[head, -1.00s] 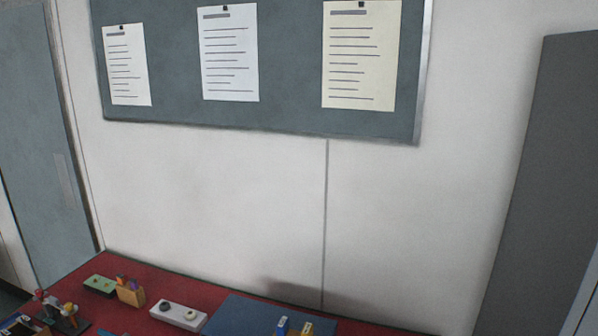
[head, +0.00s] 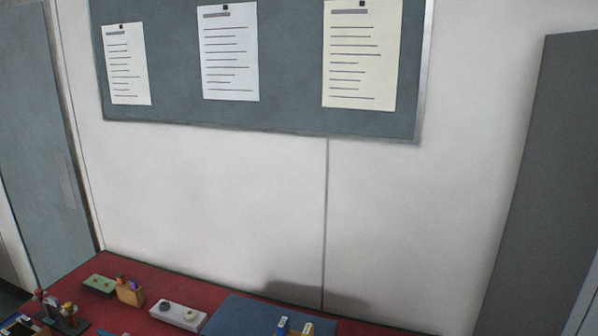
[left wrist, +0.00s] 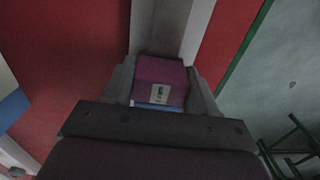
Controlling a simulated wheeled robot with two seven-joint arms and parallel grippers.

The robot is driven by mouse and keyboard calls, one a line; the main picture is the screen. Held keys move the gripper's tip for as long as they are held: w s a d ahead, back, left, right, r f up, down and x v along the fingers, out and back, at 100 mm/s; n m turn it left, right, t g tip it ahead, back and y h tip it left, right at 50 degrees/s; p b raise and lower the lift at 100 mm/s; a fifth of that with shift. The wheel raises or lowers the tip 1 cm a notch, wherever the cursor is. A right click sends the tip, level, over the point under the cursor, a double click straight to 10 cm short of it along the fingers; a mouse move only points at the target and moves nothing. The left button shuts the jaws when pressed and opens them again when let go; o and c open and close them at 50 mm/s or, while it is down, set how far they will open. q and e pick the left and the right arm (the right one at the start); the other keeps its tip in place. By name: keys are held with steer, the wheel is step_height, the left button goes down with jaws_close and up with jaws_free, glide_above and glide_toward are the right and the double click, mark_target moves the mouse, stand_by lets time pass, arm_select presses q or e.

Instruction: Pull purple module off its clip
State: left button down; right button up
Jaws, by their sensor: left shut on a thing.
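The purple module (left wrist: 160,71) shows in the left wrist view, with a small white label on its face and a blue edge below. My left gripper (left wrist: 162,84) is shut on it, one finger on each side. A grey strip (left wrist: 160,28) runs up the picture just beyond the module. I cannot tell whether the module touches the strip, and its clip is not clearly visible. Neither gripper shows in the head view.
In the head view, the red table (head: 140,318) holds a green block (head: 99,285), an orange holder (head: 130,292), a white block with two knobs (head: 178,315) and a blue mat (head: 245,318). Blue and yellow pieces stand on the mat. A stool-like frame (left wrist: 290,150) is beyond the table edge.

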arm_select(q)
steer(key=shift+w+a+r, duration=0.15)
steer(key=shift+w+r, duration=0.35)
steer(key=shift+r, duration=0.1)
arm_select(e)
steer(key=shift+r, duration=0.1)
arm_select(q)
steer(key=shift+s, duration=0.1)
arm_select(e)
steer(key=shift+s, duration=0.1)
arm_select(q)
steer(key=shift+s+r, duration=0.2)
steer(key=shift+s, duration=0.05)
steer(key=shift+r+p, duration=0.95)
step_height(320, 180, up, 4)
steer(key=shift+s+f+p, duration=0.15)
steer(key=shift+f+p, duration=0.1)
steer(key=shift+p, duration=0.75)
steer(key=shift+f, duration=0.1)
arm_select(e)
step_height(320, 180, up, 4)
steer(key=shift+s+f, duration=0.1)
